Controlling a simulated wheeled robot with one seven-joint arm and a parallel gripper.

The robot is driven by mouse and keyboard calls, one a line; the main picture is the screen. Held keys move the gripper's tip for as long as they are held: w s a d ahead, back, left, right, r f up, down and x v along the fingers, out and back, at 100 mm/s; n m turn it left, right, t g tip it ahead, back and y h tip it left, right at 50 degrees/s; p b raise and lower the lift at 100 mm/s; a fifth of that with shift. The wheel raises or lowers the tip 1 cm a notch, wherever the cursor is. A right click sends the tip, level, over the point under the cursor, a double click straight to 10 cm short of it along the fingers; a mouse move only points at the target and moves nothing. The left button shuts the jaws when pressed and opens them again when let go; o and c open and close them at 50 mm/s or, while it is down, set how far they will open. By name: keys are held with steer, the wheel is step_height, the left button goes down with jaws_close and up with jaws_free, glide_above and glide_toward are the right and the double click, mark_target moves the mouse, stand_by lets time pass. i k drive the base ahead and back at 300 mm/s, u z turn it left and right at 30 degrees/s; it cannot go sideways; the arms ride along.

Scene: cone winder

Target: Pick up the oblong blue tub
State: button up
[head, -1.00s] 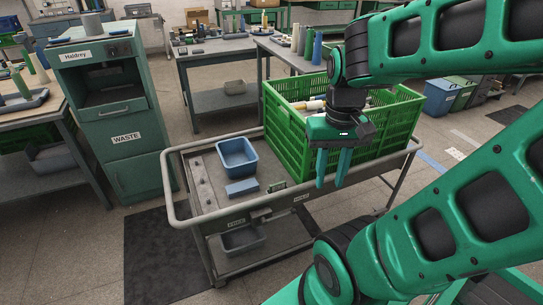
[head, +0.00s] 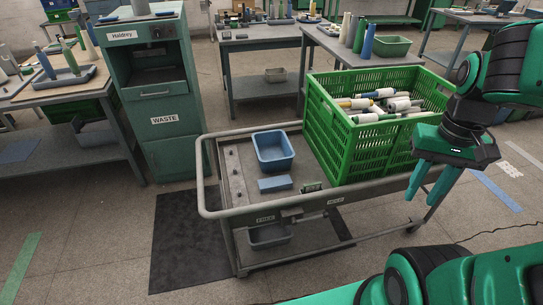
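A blue tub (head: 276,166) with a rounded rim stands upright and open on the cart's top deck, left of the green crate. It looks empty. A second, grey-blue tub (head: 270,238) sits on the cart's lower shelf, partly hidden by the deck's front rail. I cannot tell which of the two is more oblong. My gripper (head: 424,198) hangs at the right, fingers pointing down with a gap between them. It is open and empty, in front of the crate's right side and well apart from both tubs.
The cart (head: 232,180) has a raised tube rail. A blue block (head: 275,184) lies in front of the upper tub. The green crate (head: 372,150) holds several yarn cones. A waste cabinet (head: 163,120) stands behind left. A dark mat (head: 185,240) lies on clear floor at front left.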

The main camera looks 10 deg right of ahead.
mark_target(275, 152)
steer(key=z, duration=0.05)
steer(key=i, duration=1)
steer(key=u, duration=0.1)
